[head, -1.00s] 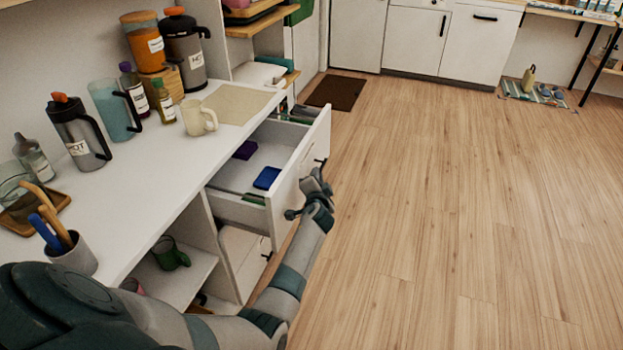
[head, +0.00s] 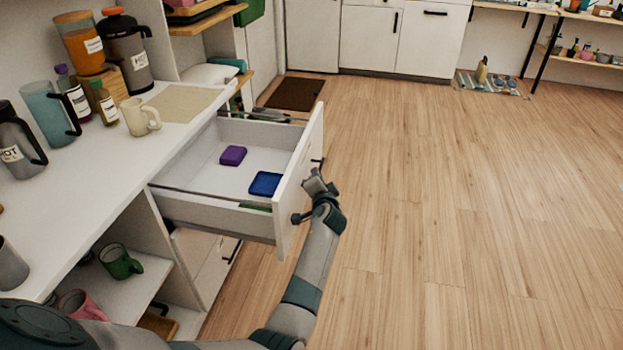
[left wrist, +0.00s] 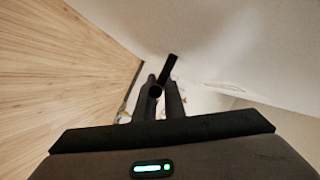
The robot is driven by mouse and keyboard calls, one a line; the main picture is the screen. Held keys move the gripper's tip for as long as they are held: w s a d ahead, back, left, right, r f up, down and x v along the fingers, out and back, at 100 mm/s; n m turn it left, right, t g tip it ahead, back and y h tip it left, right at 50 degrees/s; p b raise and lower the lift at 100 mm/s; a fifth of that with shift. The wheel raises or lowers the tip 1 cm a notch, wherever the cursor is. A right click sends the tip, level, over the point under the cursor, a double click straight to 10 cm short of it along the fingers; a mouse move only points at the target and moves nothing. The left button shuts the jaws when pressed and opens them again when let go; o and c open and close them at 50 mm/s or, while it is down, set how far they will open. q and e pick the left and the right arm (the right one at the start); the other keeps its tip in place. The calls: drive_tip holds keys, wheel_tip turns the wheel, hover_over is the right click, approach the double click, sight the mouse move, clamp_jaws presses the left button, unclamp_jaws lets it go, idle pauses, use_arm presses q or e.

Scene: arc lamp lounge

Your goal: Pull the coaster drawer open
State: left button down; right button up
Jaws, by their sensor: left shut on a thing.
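The coaster drawer (head: 275,221) stands well out from the white counter in the head view, its inside showing. A purple block (head: 233,155) and a blue square piece (head: 265,183) lie in it, and part of a green thing shows by its near wall. My left gripper (head: 316,188) is at the outer face of the drawer front, shut on the dark drawer handle (left wrist: 168,68), which shows between the fingers in the left wrist view. Most of the handle is hidden by the gripper in the head view. My right gripper is not in view.
The countertop (head: 130,175) holds a cream mug (head: 139,117), bottles, a blue jug and flasks. Open shelves below hold a green mug (head: 120,261) and a pink mug (head: 79,304). The wooden floor (head: 430,220) right of the drawer is clear.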

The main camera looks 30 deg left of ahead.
use_arm(q)
drive_tip(key=shift+d+f, duration=0.1)
drive_tip(key=shift+d, duration=0.05)
drive_tip(key=c, duration=1.8)
unclamp_jaws()
drive_tip(key=shift+c, duration=0.2)
